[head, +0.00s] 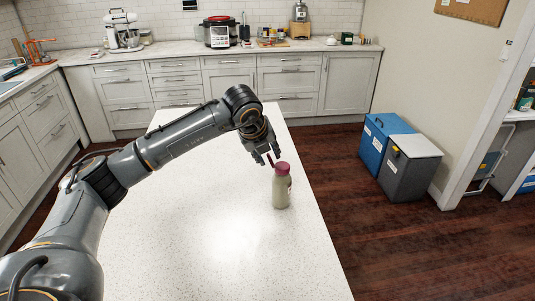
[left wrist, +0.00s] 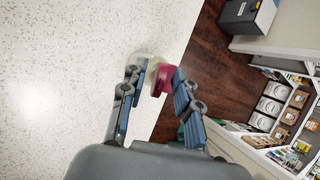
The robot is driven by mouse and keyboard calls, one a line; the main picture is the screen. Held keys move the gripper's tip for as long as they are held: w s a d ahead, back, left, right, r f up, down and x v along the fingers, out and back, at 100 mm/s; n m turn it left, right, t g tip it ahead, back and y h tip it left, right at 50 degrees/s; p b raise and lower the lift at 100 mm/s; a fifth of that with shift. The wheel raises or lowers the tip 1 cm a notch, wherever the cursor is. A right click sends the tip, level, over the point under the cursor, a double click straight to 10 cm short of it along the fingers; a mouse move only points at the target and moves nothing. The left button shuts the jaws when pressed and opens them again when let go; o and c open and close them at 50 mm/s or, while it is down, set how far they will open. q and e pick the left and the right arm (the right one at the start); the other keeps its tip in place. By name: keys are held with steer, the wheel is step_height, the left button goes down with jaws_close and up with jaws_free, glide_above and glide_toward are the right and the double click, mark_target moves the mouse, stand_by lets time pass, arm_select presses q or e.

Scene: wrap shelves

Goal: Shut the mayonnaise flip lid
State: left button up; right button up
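The mayonnaise bottle (head: 281,192) stands upright on the white counter, with a pale body and a dark red cap (head: 283,169). A small dark red piece at the cap's upper left looks like the flip lid raised, partly hidden by the fingers. My left gripper (head: 266,158) is at the cap's upper left, pointing down. In the left wrist view my left gripper (left wrist: 157,72) is open, with the red cap (left wrist: 163,79) showing between its fingers, closer to the right one. I cannot tell if a finger touches it. My right gripper is in neither view.
The white counter (head: 220,235) is otherwise clear, and its right edge is near the bottle. Blue and grey bins (head: 409,167) stand on the wood floor to the right. Cabinets and appliances line the back wall. Shelves (left wrist: 285,115) show at right in the left wrist view.

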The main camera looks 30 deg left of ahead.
arm_select(q)
jaws_close()
steer(key=shift+r, duration=0.1)
steer(key=shift+w+d+r+g+y+p, duration=0.1)
steer(key=shift+w+d+g+y+p, duration=0.1)
steer(key=shift+d+g+y+p, duration=0.1)
steer(key=shift+w+d+r+m+g+y+p, duration=0.15)
steer(key=shift+w+d+m+g+y+p, duration=0.2)
steer(key=shift+g+y, duration=0.35)
steer(key=shift+w+d+m+g+y+p, duration=0.15)
steer(key=shift+w+d+m+g+y, duration=0.1)
steer(key=shift+g+y, duration=0.4)
steer(key=shift+w+d+m+g+y+p, duration=0.1)
steer(key=shift+w+d+g+y+p, duration=0.1)
steer(key=shift+g+y, duration=0.45)
steer(key=shift+o, duration=0.6)
jaws_free()
